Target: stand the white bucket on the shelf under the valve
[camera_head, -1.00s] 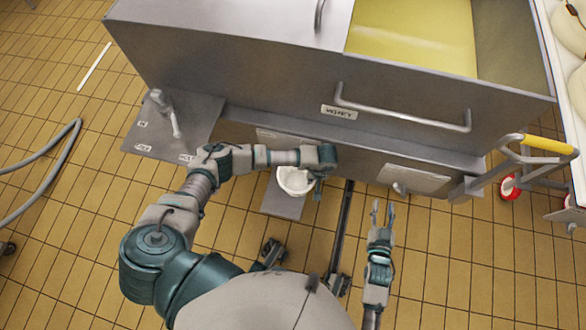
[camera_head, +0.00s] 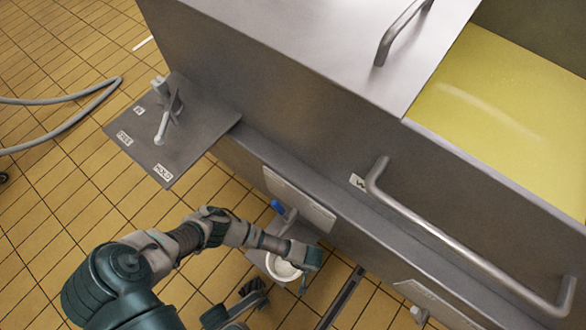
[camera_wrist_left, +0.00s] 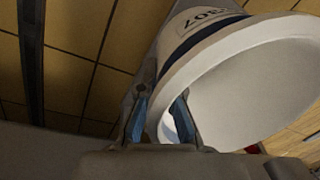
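The white bucket (camera_head: 272,265) is upright at or over the grey shelf (camera_head: 254,256), below the tap-like valve (camera_head: 290,216) with its blue handle. I cannot tell whether its base rests on the shelf. In the left wrist view the bucket (camera_wrist_left: 258,75) fills the right side, its dark band and lettering showing. My left gripper (camera_head: 304,284) is at the bucket's right rim. In the wrist view its two fingers (camera_wrist_left: 160,115) straddle the rim, one outside and one inside. Whether they press on it is unclear.
The large steel vat (camera_head: 290,110) with yellow liquid (camera_head: 500,110) and a long handle (camera_head: 450,240) stands close ahead. A labelled side plate (camera_head: 175,130) with a lever juts out at left. A hose (camera_head: 70,120) lies on the open tiled floor at far left.

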